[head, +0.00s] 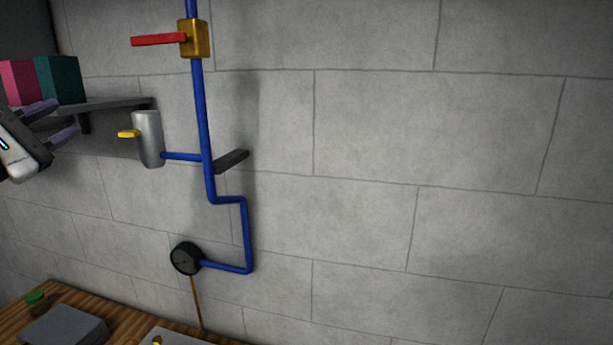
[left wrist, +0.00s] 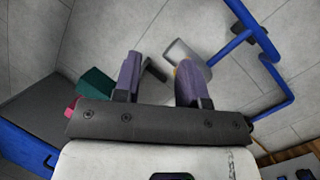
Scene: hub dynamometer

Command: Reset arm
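My left gripper (head: 52,122) is at the left edge of the head view, in front of the shelf. Its two purple-grey fingers also show in the left wrist view (left wrist: 160,82), spread apart with nothing between them. A grey cylinder with a yellow lever (head: 148,139) is on the wall to the right of the gripper, apart from it. The cylinder also shows beyond the fingers in the left wrist view (left wrist: 188,60). My right gripper is in neither view.
A blue pipe (head: 202,110) runs down the wall with a brass valve and red handle (head: 193,39). A dark gauge (head: 186,258) sits lower. A shelf (head: 120,104) holds a pink block (head: 19,82) and a green block (head: 60,79). A wooden bench (head: 62,294) is below. The right wall is bare.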

